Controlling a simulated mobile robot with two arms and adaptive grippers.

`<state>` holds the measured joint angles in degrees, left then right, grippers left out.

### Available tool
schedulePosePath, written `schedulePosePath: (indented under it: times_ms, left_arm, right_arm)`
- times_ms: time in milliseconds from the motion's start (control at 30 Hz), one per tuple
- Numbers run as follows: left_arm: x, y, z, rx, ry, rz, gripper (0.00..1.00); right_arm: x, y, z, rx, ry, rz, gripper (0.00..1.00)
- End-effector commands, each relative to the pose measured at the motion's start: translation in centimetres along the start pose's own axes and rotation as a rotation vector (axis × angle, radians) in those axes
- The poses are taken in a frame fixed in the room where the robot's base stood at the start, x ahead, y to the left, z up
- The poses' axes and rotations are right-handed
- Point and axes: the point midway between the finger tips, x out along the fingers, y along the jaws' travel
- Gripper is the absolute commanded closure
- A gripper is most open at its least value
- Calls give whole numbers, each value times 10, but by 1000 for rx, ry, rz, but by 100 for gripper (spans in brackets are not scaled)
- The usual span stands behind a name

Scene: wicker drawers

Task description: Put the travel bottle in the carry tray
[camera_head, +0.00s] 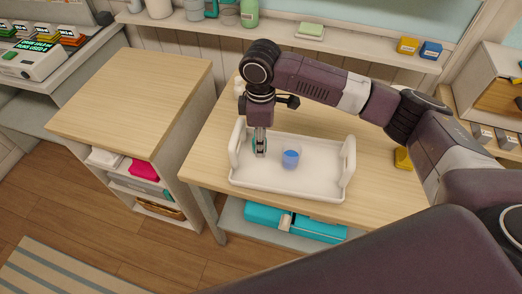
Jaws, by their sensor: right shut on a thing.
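The white carry tray (320,187) has raised ends and stands on the light wooden table. My right gripper (260,149) points down inside the tray's left end. It is shut on a small teal thing, which I take for the travel bottle (254,142); the fingers hide most of it. I cannot tell whether it touches the tray floor. A small blue and whitish cup-like thing (291,159) stands in the middle of the tray, right of the gripper. My left gripper is not in view.
A yellow thing (403,158) lies right of the tray. A wall shelf (280,39) behind holds a green bottle (250,13), a soap-like block (311,30) and yellow and blue boxes. A bare-topped wooden cabinet (135,100) stands left. A teal case (262,217) lies under the table.

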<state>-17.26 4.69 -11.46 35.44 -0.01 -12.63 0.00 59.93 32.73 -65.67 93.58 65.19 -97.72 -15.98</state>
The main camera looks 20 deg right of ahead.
Motion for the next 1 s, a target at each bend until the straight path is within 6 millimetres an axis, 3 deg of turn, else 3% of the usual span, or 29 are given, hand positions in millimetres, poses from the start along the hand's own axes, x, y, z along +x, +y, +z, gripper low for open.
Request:
schedulePosePath:
  times_ms: [100,267,667,700,867,1000]
  left_arm:
    - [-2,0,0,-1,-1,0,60]
    - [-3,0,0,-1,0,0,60]
    - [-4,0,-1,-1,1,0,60]
    - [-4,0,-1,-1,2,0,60]
    - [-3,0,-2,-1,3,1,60]
    - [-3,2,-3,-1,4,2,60]
  right_arm:
    - [23,-2,1,-1,-4,-4,96]
    - [44,-1,1,0,-2,-2,96]
    - [49,-1,0,-1,-1,-1,96]
    - [50,-1,0,-1,-1,-1,70]
    - [50,-1,0,-1,-1,-1,53]
    - [49,-1,0,-1,-1,-1,53]
